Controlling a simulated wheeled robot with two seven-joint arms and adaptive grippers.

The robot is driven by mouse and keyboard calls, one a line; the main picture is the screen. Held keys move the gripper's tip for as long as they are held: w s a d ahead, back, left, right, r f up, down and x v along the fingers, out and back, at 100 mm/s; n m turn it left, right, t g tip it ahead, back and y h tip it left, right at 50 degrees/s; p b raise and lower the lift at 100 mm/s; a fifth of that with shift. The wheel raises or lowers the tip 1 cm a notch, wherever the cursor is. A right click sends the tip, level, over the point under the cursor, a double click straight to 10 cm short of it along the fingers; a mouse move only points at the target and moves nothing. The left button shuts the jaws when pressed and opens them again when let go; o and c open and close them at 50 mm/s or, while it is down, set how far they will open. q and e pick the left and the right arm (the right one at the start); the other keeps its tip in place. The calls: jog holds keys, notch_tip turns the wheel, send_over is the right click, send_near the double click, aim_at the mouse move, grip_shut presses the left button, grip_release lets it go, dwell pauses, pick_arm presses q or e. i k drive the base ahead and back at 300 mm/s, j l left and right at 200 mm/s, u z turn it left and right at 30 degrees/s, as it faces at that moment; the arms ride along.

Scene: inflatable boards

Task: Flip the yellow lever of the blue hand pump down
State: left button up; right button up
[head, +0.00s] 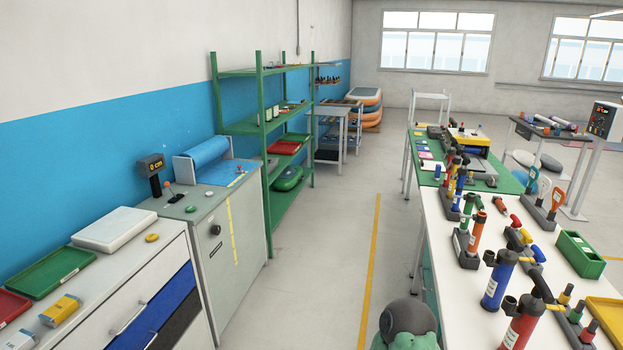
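A blue hand pump (496,284) with a dark top and a white label stands upright near the left edge of the white table on the right.
A red pump (521,326), orange pump (476,234), green box (580,255) and yellow tray (607,314) crowd the white table (453,302). A grey cabinet (212,240) and green shelf (265,150) line the left wall. The aisle floor (320,265) between is clear.

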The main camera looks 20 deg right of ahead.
aim_at(504, 267)
jog(key=i+z, duration=0.2)
jog(key=z, duration=0.25)
jog(key=i+j+z, duration=0.1)
jog(key=z, duration=0.35)
jog(key=i+j+z, duration=0.2)
jog(key=z, duration=0.25)
jog(key=i+j+z, duration=0.2)
jog(key=z, duration=0.25)
jog(key=i+j+z, duration=0.1)
jog(key=j+z, duration=0.2)
jog(key=z, duration=0.15)
jog(key=i+j+z, duration=0.25)
jog(key=j+z, duration=0.3)
jog(key=j, duration=0.15)
jog(key=i+j+z, duration=0.25)
jog(key=j, duration=0.15)
jog(key=k+l, duration=0.05)
jog(key=k, duration=0.05)
